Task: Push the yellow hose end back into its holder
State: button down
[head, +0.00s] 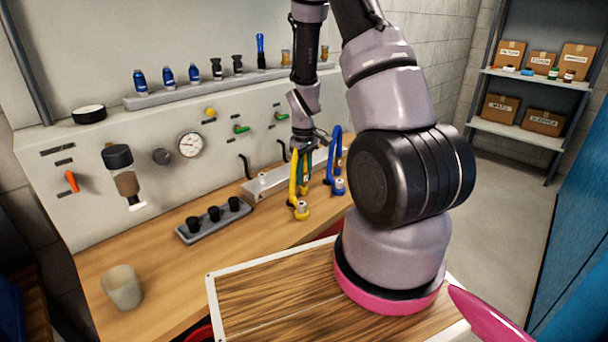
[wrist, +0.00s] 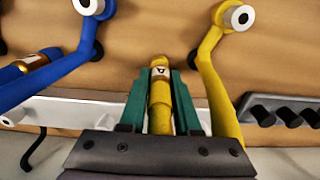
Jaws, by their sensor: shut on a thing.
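My gripper (wrist: 160,78) has green fingers shut on the yellow hose end (wrist: 159,97), which points away from the camera between them. In the head view my gripper (head: 304,160) is above the bench, beside the pale metal holder rail (head: 262,186). The yellow hose (wrist: 214,85) arches to a yellow base with a white collar (wrist: 239,17); that base also shows in the head view (head: 301,212). The pale rail (wrist: 60,112) runs behind my gripper in the wrist view. The holder seat for the yellow end is hidden, so I cannot tell whether the end touches it.
A blue hose (head: 333,150) with its own base stands just right of the yellow one. Black hooks (head: 244,165) stick out of the panel behind the rail. A tray with black cups (head: 213,219) is left on the bench; a beaker (head: 122,288) stands nearer.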

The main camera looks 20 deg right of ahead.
jog(key=shift+f, duration=0.55)
jog(key=c, duration=0.5)
grip_release()
jog(key=shift+c, duration=0.2)
notch_tip(320, 180, up, 11)
jog(key=shift+f, duration=0.1)
